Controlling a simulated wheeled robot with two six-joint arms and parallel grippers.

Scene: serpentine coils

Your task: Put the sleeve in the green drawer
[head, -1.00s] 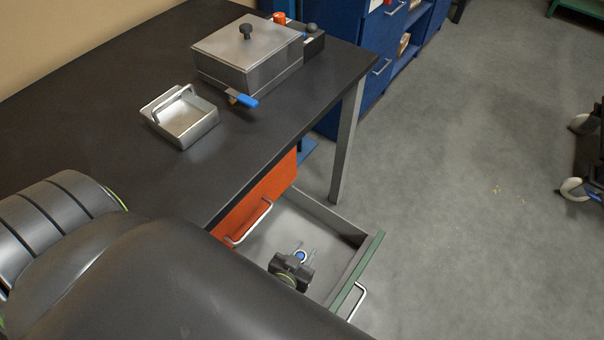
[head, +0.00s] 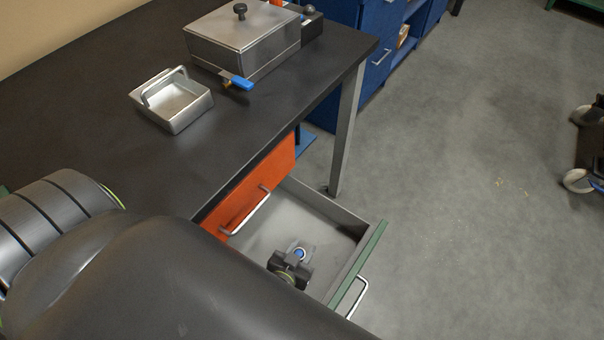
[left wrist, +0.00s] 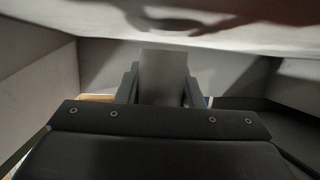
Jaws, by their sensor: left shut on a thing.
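The green drawer (head: 372,248) is pulled open below the tabletop, with its grey inside in view. My left gripper (head: 300,248) is inside the drawer's outline, pointing down. In the left wrist view a plain grey block (left wrist: 163,75) stands between the fingers, close to a pale surface. I cannot tell whether the sleeve touches the drawer floor. My right gripper is not in view.
An orange drawer (head: 262,187) with a bar handle sits just above the open one. On the dark table (head: 100,125) stand a metal tray with a handle (head: 172,102) and a lidded metal box (head: 243,40) with a blue-handled valve (head: 237,81).

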